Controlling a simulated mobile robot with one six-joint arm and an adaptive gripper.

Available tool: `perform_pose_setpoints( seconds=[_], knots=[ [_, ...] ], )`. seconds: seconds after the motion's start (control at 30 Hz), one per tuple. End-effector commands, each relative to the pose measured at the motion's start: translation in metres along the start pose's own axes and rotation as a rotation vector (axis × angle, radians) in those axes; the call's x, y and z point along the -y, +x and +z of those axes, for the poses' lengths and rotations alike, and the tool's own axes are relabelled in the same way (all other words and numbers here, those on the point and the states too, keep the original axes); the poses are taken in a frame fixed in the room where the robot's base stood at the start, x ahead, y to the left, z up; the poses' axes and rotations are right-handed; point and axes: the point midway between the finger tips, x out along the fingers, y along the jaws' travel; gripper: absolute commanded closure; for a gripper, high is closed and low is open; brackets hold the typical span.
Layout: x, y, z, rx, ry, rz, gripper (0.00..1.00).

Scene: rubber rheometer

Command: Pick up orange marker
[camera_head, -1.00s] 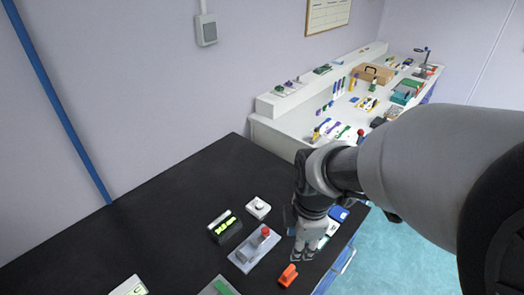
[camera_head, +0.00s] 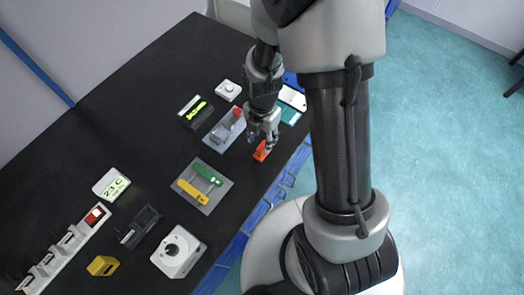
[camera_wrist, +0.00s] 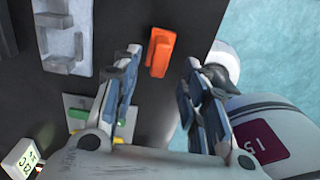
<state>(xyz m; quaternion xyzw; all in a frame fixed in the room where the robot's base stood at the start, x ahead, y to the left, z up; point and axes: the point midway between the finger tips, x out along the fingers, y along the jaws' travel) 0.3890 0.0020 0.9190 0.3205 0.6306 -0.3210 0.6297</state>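The orange marker (camera_head: 262,151) is a small chunky orange piece on the black bench top, close to the bench's right edge. My gripper (camera_head: 263,132) is just above it in the head view and partly covers its upper end. In the wrist view the orange marker (camera_wrist: 160,52) lies ahead, in the gap between the two fingers of my gripper (camera_wrist: 164,60). The fingers are spread apart with clear space on both sides of it, so the gripper is open and empty.
A grey fixture with a red knob (camera_head: 226,130) stands close to the left of the gripper. A grey plate (camera_head: 188,171) with green and yellow pieces lies nearer. A teal and white item (camera_head: 290,112) lies to the right. Blue drawers (camera_head: 262,213) line the bench edge.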

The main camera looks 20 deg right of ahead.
Motion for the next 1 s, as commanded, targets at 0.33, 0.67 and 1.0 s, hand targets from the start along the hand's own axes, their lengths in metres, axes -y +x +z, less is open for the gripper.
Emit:
perform_pose_setpoints(
  seconds=[0.33,0.67,1.0],
  knots=[
    [0.0,0.026,0.0,0.0,0.001,0.0,0.6],
    [0.0,0.068,0.001,0.0,0.001,0.0,0.6],
    [0.0,0.066,0.001,0.001,0.001,0.001,0.7]
  ],
)
